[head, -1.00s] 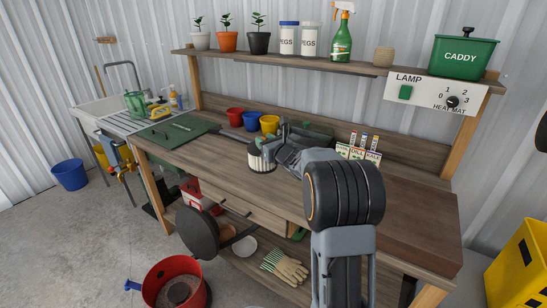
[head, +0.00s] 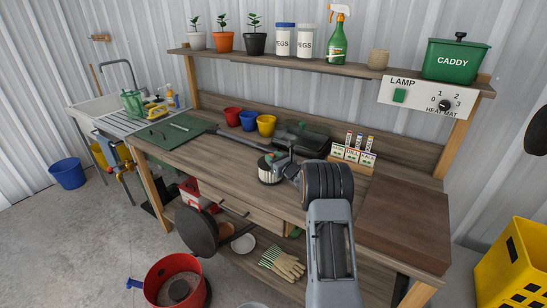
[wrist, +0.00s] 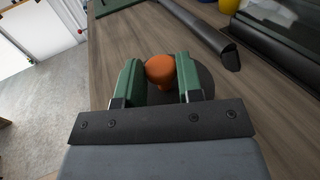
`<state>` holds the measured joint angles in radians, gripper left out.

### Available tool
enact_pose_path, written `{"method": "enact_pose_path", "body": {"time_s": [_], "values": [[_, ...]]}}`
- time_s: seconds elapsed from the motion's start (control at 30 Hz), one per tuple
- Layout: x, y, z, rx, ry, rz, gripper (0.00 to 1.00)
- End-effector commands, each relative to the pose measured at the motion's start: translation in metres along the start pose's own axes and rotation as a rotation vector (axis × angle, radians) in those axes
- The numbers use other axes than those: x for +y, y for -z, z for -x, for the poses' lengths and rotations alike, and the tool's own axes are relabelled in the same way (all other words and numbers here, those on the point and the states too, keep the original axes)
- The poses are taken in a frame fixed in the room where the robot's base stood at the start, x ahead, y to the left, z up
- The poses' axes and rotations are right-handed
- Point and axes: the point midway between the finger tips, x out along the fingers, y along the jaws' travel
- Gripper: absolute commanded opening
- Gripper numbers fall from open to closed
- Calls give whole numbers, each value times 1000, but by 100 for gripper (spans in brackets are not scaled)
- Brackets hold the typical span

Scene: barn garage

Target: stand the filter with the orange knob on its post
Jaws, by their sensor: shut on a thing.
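The filter (head: 269,173) is a short pale cylinder with a dark top, over the middle of the workbench. In the wrist view its orange knob (wrist: 160,69) sits between the green fingers of my gripper (wrist: 159,82), above the dark round top (wrist: 205,80). My gripper (head: 274,159) is shut on the knob, and the filter hangs or stands upright beneath it. I cannot tell whether its underside touches the bench. A red tub (head: 155,283) stands on the floor with a round grey-brown shape inside. A dark round lid (head: 198,231) is tilted beside it. I cannot make out a post.
Seed packets (head: 353,154) stand to the right. Gloves (head: 283,263) lie on the lower shelf.

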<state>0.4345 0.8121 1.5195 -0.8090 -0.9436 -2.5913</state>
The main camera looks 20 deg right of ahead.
Motion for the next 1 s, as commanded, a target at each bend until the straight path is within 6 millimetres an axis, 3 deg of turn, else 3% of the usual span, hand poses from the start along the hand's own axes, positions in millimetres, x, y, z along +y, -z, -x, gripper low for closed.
{"method": "enact_pose_path", "body": {"time_s": [0.5, 0.53, 0.77, 1.0], "values": [[0, 5, 0, -2, 0, 1, 0], [0, 4, 0, 0, 0, 1, 36], [0, 4, 0, 0, 0, 0, 58], [0, 3, 0, 0, 0, 0, 59]]}}
